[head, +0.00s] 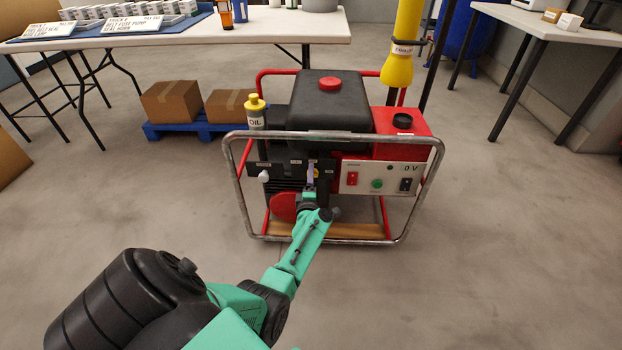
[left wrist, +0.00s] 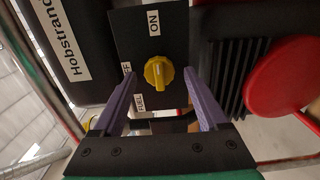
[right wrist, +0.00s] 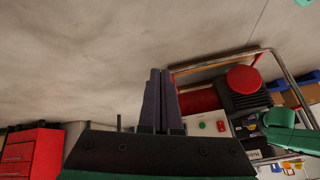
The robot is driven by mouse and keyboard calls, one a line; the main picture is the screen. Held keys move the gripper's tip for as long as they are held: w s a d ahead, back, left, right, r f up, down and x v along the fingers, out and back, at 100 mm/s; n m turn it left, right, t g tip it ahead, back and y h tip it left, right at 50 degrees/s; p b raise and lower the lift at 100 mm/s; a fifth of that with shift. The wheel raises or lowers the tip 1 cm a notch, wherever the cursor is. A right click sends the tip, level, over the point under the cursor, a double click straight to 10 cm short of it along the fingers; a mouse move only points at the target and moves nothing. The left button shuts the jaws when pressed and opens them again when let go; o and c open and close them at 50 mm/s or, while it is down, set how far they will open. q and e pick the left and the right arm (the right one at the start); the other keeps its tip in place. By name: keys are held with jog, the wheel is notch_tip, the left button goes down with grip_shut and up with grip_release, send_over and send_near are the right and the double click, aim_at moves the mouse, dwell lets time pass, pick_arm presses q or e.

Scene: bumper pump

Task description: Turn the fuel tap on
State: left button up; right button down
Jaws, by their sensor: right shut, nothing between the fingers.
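The fuel tap is a yellow knob (left wrist: 158,72) on a black panel (left wrist: 180,20) with ON and OFF labels, seen in the left wrist view. In the head view the left gripper (head: 310,174) is at the front of the pump set (head: 330,100), hiding the knob. My right gripper (right wrist: 160,98) is shut and empty in the right wrist view, away from the panel.
A metal tube frame (head: 236,185) surrounds the machine. A red disc (head: 283,207) sits just below the left gripper, and an oil bottle (head: 255,112) stands at the upper left. A control panel (head: 380,178) is to the right. The floor in front is clear.

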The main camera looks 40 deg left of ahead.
pick_arm(q)
jog(key=p+v, duration=0.4)
jog(key=v, duration=1)
jog(key=shift+s+d+p, duration=0.2)
jog(key=shift+d+p, duration=0.05)
jog(key=shift+p, duration=0.05)
pick_arm(e)
jog(key=s+d+r+m+g+h, duration=0.1)
jog(key=s+d+g+h, duration=0.2)
jog(key=d, duration=0.4)
jog(key=shift+s+d+r+g, duration=0.15)
jog(key=shift+s+r+g, duration=0.2)
jog(key=shift+s+g, duration=0.25)
